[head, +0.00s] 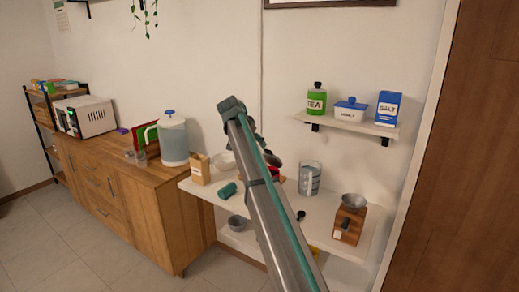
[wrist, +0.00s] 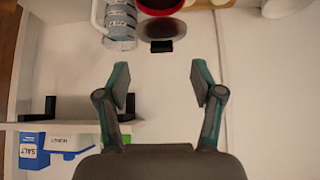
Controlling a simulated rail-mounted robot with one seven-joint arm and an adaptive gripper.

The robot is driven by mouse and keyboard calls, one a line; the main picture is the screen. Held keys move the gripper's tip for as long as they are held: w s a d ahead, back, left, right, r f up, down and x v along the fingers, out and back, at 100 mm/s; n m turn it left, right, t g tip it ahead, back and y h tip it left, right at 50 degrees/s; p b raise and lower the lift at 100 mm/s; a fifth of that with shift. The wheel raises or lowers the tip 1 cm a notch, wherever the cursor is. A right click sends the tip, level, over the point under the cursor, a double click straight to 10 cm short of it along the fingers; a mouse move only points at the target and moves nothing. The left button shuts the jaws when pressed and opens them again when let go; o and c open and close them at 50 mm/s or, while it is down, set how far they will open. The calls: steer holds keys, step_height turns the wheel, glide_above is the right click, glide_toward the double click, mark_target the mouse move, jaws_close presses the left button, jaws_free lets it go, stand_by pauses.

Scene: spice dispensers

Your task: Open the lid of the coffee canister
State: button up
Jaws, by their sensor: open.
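A red canister (wrist: 160,4) shows at the top edge of the wrist view, partly cut off. A dark round lid-like disc (wrist: 160,28) with a black tab adjoins it. I take it as the coffee canister, but no label is readable. In the head view, a bit of red (head: 274,172) with a dark disc shows behind my arm, mostly hidden. My gripper (wrist: 160,82) is open and empty, its two fingers spread apart. In the wrist view the disc lies beyond the fingertips, between their lines, not touched.
A glass jar (head: 309,178) stands right of the canister. A cardboard box (head: 199,168), a green item (head: 227,189) and a wooden scale or grinder (head: 348,220) share the white table.

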steer(key=shift+v, duration=1.2)
